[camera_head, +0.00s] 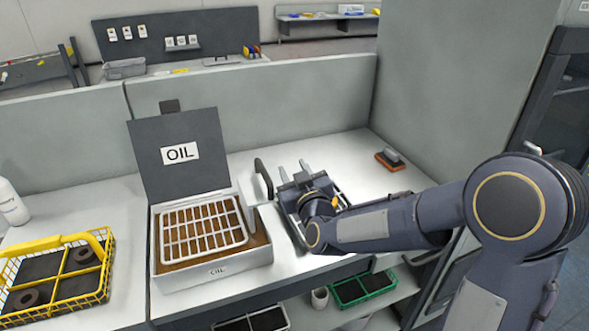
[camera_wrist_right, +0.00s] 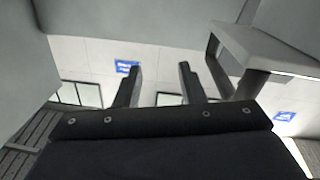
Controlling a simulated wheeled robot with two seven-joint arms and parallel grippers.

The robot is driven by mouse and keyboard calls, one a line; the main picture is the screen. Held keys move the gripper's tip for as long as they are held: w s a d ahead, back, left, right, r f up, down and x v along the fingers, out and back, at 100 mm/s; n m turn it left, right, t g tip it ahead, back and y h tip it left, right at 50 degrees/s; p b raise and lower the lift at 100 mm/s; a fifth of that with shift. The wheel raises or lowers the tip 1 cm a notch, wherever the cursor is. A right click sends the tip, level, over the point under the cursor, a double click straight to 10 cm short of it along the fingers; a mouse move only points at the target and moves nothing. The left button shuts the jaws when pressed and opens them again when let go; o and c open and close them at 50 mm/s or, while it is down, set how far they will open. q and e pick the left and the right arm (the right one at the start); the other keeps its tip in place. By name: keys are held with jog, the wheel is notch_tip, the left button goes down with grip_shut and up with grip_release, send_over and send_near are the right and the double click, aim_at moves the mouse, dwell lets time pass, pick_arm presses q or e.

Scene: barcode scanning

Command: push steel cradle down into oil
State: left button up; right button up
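The steel cradle (camera_head: 203,227) is a pale metal grid lying across the open top of the oil tank (camera_head: 218,273), with brown oil showing through its gaps. The tank's dark lid (camera_head: 178,179) stands raised behind it, with an OIL label. My right gripper (camera_head: 293,172) is to the right of the tank, its fingers pointing upward and apart from the cradle. In the right wrist view its two fingers (camera_wrist_right: 160,84) are spread with nothing between them. How deep the cradle sits is hard to tell. My left gripper is not in view.
A dark curved handle (camera_head: 263,178) stands at the tank's right side, near my right gripper. A yellow wire basket (camera_head: 107,277) with dark rings is at the left, beside a white bottle (camera_head: 11,203). An orange-based block (camera_head: 391,160) lies at the back right. A low partition runs behind.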

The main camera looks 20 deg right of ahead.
grip_shut()
dwell(0.4)
dwell(0.9)
jog(key=c, duration=0.7)
grip_release()
jog(key=o, duration=0.7)
jog(key=shift+w, duration=0.1)
